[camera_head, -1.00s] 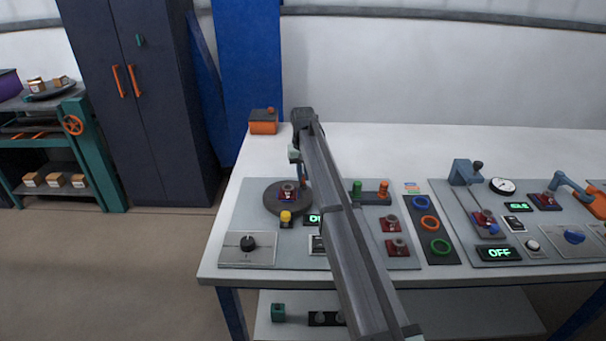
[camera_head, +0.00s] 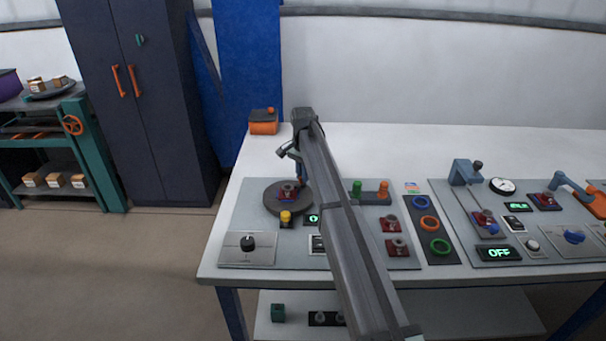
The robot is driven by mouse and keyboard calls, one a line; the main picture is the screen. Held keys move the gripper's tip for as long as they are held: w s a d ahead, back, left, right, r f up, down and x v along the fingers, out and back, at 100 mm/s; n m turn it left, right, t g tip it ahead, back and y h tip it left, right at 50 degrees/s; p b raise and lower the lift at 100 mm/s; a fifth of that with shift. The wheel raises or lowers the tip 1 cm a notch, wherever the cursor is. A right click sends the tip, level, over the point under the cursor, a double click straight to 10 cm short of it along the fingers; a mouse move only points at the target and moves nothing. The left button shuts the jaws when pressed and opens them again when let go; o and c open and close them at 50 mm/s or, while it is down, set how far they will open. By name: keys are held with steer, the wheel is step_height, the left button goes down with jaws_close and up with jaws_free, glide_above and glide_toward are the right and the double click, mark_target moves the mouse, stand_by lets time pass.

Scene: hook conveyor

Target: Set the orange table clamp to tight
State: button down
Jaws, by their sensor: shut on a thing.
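A small orange part, which looks like the orange table clamp (camera_head: 301,182), shows at the right back edge of the round dark turntable (camera_head: 272,199). Most of it is hidden behind my gripper and arm, so its setting cannot be read. My gripper (camera_head: 300,176) points down at this edge and is shut on the small orange part. Its fingers are tiny in this view. A red and blue fixture (camera_head: 288,191) sits on the turntable.
A yellow button (camera_head: 285,217) and a black knob (camera_head: 248,243) are in front of the turntable. Green and orange pegs (camera_head: 370,191) and red fixtures (camera_head: 394,235) stand right of my arm. An orange box (camera_head: 263,124) is at the back left.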

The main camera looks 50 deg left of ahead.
steer(key=shift+m, duration=0.5)
stand_by(0.3)
steer(key=c, duration=1.2)
jaws_free()
steer(key=shift+o, duration=0.2)
step_height(320, 180, up, 14)
steer(key=shift+f, duration=0.1)
